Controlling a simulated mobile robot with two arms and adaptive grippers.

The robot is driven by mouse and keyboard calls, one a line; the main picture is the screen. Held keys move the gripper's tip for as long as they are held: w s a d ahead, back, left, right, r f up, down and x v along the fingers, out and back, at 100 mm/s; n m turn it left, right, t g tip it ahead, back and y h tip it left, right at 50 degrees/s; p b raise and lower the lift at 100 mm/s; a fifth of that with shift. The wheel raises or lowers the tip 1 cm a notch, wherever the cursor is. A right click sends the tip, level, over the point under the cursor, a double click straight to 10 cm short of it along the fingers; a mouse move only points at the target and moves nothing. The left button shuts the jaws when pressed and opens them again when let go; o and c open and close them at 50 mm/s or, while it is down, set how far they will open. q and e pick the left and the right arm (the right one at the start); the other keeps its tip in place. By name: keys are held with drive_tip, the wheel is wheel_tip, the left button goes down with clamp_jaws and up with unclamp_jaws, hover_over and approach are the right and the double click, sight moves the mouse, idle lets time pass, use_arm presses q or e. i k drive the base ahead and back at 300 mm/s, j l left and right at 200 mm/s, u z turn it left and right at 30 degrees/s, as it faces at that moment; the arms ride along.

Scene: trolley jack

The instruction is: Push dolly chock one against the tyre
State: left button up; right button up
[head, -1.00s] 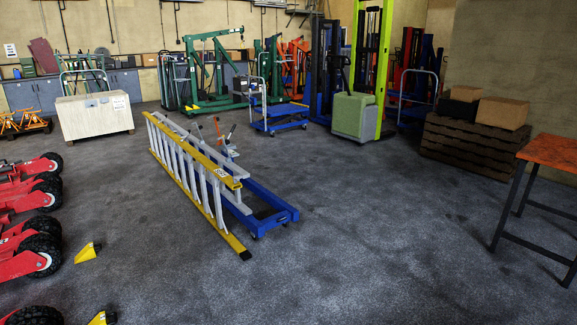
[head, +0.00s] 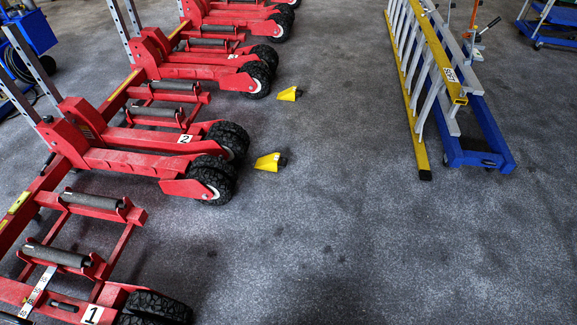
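Two yellow wheel chocks lie on the grey floor in the middle of the head view. The nearer chock (head: 268,162) sits to the right of the black tyres of the red dolly marked 2 (head: 184,138), with a gap of bare floor to the closest tyre (head: 213,178). The farther chock (head: 289,93) lies right of another dolly's tyre (head: 256,80), also apart from it. I see no number on either chock. A dolly marked 1 (head: 91,314) stands at the bottom left, with its tyre (head: 157,306) partly cut off. Neither gripper is in view.
A yellow and grey ladder (head: 424,90) leans over a blue wheeled jack (head: 490,150) at the upper right. Blue equipment (head: 33,33) stands at the top left. Floor (head: 370,250) is clear across the lower middle and right.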

sight(272, 162)
drive_tip(key=i+l+u, duration=0.35)
drive_tip(key=i+l, duration=0.2)
drive_tip(key=i, duration=0.2)
drive_tip(key=i+l+u, duration=0.15)
drive_tip(key=i+l, duration=0.25)
drive_tip(key=i, duration=0.15)
